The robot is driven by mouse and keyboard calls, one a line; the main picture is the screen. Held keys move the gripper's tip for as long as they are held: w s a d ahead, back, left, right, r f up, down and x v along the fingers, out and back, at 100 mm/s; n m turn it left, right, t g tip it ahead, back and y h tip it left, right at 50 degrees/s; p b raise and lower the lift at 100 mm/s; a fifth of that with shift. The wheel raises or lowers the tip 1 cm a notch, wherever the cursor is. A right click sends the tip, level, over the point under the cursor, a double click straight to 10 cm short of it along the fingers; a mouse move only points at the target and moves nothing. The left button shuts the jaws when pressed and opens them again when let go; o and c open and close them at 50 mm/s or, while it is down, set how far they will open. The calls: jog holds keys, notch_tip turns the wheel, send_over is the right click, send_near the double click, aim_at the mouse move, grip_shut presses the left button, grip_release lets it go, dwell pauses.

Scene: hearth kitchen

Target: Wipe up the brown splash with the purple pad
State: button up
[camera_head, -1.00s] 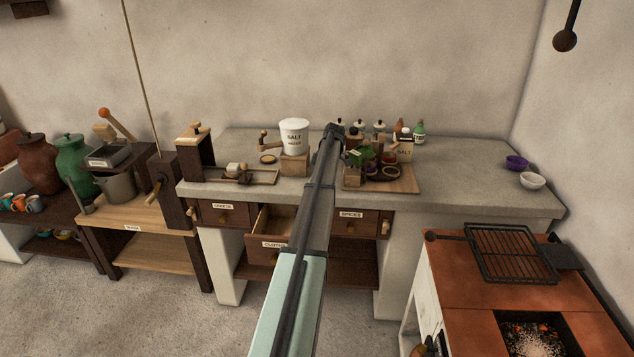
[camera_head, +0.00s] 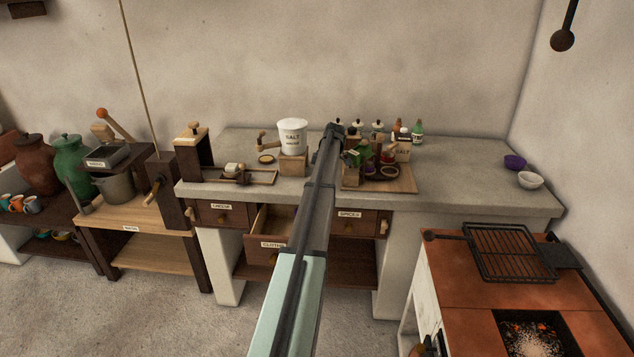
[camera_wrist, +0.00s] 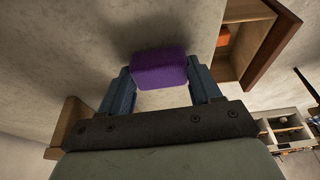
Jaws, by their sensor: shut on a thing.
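In the wrist view my gripper (camera_wrist: 160,97) is shut on the purple pad (camera_wrist: 158,69). The pad sits between the two blue fingers, above a pale grey surface. In the head view my arm reaches forward over the counter, and its own links hide the gripper and the pad. I cannot make out the brown splash in either view.
The grey counter (camera_head: 465,185) holds a white salt crock (camera_head: 292,136) and a wooden board (camera_head: 405,183) with jars. The cloths drawer (camera_head: 270,247) stands open below. Purple (camera_head: 515,162) and white (camera_head: 530,180) bowls stand at the right. The stove (camera_head: 455,288) is front right.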

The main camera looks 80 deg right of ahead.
jog(key=shift+d, duration=0.6)
jog(key=shift+a+r, duration=0.1)
jog(key=shift+r, duration=3.9)
jog(key=shift+w, duration=0.1)
